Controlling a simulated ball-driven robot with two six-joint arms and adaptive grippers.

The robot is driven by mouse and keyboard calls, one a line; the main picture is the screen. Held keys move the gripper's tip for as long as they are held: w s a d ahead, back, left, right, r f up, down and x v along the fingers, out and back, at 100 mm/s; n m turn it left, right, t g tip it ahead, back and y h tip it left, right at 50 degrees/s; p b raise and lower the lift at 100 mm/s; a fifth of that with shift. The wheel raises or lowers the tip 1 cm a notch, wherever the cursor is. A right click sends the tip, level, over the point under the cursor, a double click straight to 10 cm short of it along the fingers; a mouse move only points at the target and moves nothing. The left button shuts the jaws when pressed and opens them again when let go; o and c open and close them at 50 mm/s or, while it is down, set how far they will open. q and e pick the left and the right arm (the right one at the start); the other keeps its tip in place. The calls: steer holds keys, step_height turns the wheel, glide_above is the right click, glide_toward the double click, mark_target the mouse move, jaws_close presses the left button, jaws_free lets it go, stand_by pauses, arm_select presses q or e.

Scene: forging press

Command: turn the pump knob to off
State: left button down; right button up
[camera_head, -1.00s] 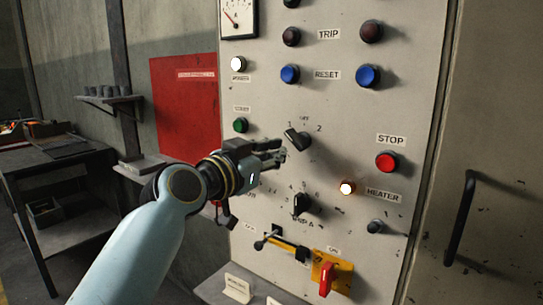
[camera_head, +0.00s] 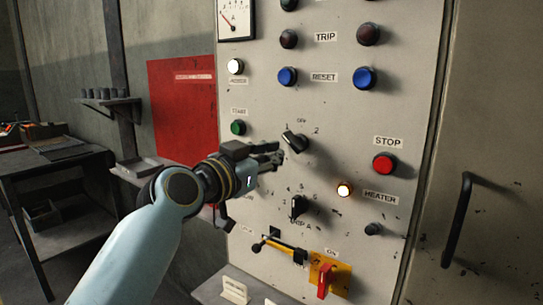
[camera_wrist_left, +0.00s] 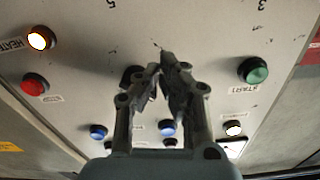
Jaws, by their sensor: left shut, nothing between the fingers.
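A black rotary knob (camera_head: 295,142) sits mid-panel, with the marks 1, OFF and 2 around its top. Its handle slants up and left, toward the 1. A second black knob (camera_head: 298,206) with numbers around it is below; the label under it is partly unreadable. My left gripper (camera_head: 281,153) is shut and empty, just left of and below the upper knob; I cannot tell whether it touches. In the left wrist view the fingers (camera_wrist_left: 162,68) are together, and the upper knob (camera_wrist_left: 130,75) shows partly hidden behind them. My right gripper is not in view.
A green button (camera_head: 238,128) is left of the upper knob. A red stop button (camera_head: 384,163) and lit heater lamp (camera_head: 344,190) are to the right. A yellow-backed red switch (camera_head: 323,280) is below. A vertical door handle (camera_head: 457,220) stands out at right.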

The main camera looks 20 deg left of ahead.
arm_select(q)
steer(key=shift+s+d+r+p, duration=0.15)
steer(key=shift+d+r+p, duration=0.3)
steer(key=shift+r, duration=0.15)
stand_by(0.7)
steer(key=shift+s+d+r+b, duration=0.1)
steer(key=shift+d+r+b, duration=0.2)
steer(key=shift+r, duration=0.1)
stand_by(3.0)
steer(key=shift+s+a, duration=0.15)
steer(key=v, duration=0.8)
steer(key=shift+p, duration=0.45)
steer(key=shift+a, duration=0.15)
